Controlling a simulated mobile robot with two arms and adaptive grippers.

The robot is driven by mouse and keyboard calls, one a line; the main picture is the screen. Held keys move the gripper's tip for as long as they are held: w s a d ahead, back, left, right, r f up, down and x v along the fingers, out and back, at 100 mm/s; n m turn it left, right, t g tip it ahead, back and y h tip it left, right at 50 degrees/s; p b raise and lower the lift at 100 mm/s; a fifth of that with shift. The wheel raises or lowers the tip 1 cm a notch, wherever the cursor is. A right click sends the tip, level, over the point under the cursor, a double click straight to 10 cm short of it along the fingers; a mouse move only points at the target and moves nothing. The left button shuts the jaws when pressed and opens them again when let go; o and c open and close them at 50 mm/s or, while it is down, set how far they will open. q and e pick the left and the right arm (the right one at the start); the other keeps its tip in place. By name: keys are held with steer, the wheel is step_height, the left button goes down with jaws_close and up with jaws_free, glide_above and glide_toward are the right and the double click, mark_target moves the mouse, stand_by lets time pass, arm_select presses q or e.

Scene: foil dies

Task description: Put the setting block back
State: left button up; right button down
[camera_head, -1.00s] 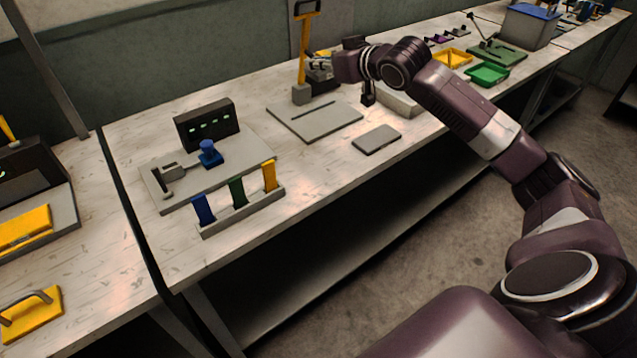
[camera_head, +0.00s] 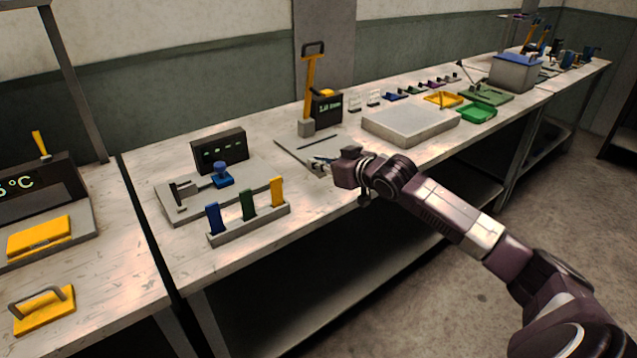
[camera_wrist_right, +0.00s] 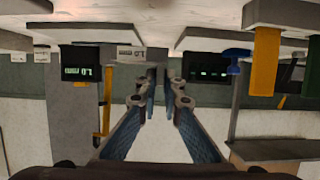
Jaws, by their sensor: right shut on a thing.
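My right gripper (camera_head: 322,163) is over the front part of the bench, in front of the lever press (camera_head: 307,125) and its grey base plate (camera_head: 295,146). In the right wrist view its blue-padded fingers (camera_wrist_right: 157,72) close together on a thin grey piece, which I take for the setting block; it is mostly hidden. A small grey piece marked 1.0 (camera_wrist_right: 130,54) shows right beside the fingertips; I cannot tell whether it is part of the held thing. A dark display (camera_head: 326,107) stands behind the press. My left gripper is not in view.
A rack with blue, green and yellow strips (camera_head: 250,222) and a fixture with a blue knob (camera_head: 222,176) stand to the left. To the right are a light grey slab (camera_head: 410,124), small white cards (camera_head: 354,103), and yellow (camera_head: 443,98) and green (camera_head: 477,112) trays.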

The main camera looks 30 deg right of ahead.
steer(key=shift+f, duration=1.1)
step_height(320, 180, down, 3)
steer(key=shift+f, duration=0.45)
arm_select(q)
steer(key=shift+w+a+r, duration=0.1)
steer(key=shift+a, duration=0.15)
arm_select(e)
steer(key=shift+f, duration=0.1)
steer(key=c, duration=2.1)
jaws_free()
steer(key=shift+f, duration=0.1)
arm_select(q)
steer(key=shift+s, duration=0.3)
